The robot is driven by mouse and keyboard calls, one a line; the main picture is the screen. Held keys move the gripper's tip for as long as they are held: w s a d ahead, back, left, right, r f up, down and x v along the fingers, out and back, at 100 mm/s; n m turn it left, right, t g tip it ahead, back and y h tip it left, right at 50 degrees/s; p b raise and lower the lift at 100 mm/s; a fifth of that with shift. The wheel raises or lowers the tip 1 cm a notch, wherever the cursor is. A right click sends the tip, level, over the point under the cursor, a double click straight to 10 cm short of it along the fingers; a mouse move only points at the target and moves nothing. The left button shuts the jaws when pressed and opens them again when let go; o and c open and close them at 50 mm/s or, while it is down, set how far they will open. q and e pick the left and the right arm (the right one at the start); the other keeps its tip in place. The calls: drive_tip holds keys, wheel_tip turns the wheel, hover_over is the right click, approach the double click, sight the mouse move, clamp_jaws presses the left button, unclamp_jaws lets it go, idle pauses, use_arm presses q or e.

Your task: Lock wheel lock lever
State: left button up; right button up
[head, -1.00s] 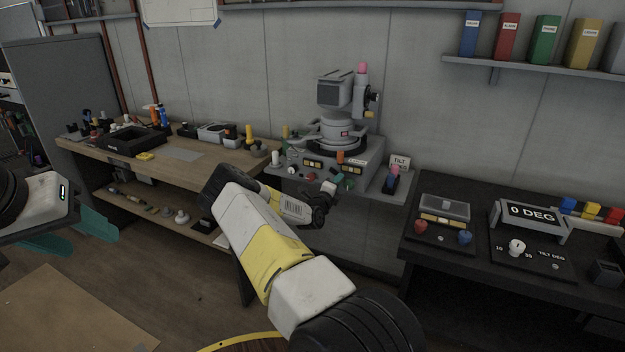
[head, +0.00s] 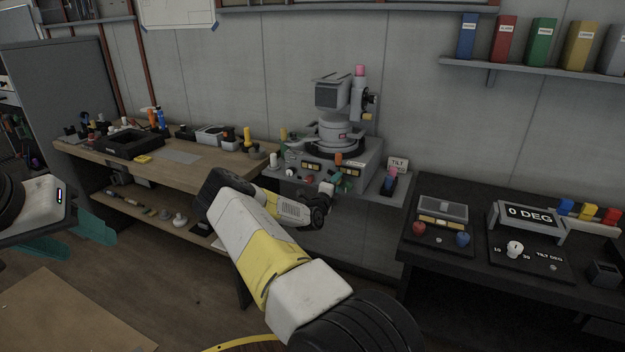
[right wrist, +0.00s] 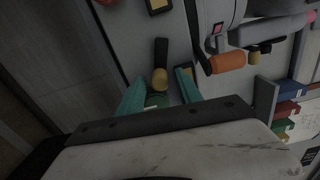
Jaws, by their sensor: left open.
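A grey instrument (head: 340,130) with a round base and a control console stands between the two benches. An orange-handled lever (head: 338,159) sits at its front, also seen large in the right wrist view (right wrist: 228,62). A short black lever with a brass ball end (right wrist: 160,78) lies between the fingertips of my right gripper (right wrist: 160,90). I cannot tell which of these is the wheel lock lever. My right gripper has its teal fingers apart, with a green part (right wrist: 157,100) showing between them; contact is unclear. My left gripper (head: 75,238) is open and empty at far left.
A wooden bench (head: 180,155) with tools stands left. A dark bench (head: 470,265) at right holds a "0 DEG" display (head: 531,212) and knobs. A red knob (head: 308,180) and a tilt stand (head: 391,180) are close to my right gripper.

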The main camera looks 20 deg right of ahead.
idle(0.3)
drive_tip(key=v, duration=0.7)
drive_tip(key=shift+s+a, duration=0.25)
drive_tip(key=shift+s, duration=0.05)
